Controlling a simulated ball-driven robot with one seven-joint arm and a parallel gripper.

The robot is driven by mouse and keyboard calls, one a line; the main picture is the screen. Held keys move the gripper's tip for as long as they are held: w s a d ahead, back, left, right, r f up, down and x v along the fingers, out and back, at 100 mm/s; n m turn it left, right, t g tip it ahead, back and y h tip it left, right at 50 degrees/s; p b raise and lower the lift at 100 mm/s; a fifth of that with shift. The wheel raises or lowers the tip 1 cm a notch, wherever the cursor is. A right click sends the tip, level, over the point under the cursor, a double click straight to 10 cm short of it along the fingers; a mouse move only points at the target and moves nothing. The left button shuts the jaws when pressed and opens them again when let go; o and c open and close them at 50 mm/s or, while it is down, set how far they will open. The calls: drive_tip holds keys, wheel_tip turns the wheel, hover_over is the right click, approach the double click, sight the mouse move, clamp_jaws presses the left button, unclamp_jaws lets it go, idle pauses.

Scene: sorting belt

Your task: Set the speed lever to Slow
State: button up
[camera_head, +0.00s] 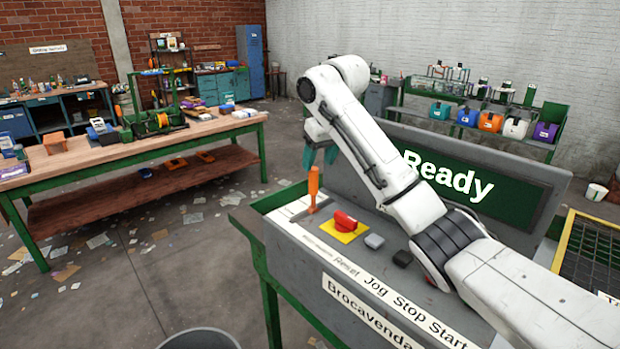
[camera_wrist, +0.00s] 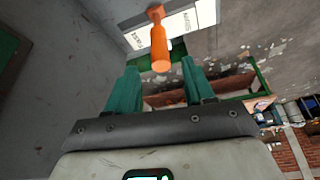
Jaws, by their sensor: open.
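The speed lever (camera_head: 313,188) is an orange handle at the left end of the grey control panel (camera_head: 300,262), beside a white label strip. It looks nearly upright. In the wrist view the orange lever (camera_wrist: 158,42) shows just beyond the fingers, its rounded end near the gap between the fingertips. My gripper (camera_head: 320,160) is open, with teal fingers pointing down above the lever top. The wrist view also shows my gripper (camera_wrist: 160,68) with nothing clasped.
A red switch on a yellow plate (camera_head: 353,236), a grey button (camera_head: 375,241) and a black button (camera_head: 402,258) sit right of the lever. A screen reading "Ready" (camera_head: 490,190) stands behind. A workbench (camera_head: 80,172) is at left, with open floor between.

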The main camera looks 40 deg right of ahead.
sight(312, 180)
drive_tip(key=p+x, duration=0.1)
drive_tip(key=x, duration=0.7)
drive_tip(key=shift+w+f, duration=0.15)
drive_tip(key=shift+f, duration=0.1)
drive_tip(key=shift+c, duration=0.2)
clamp_jaws()
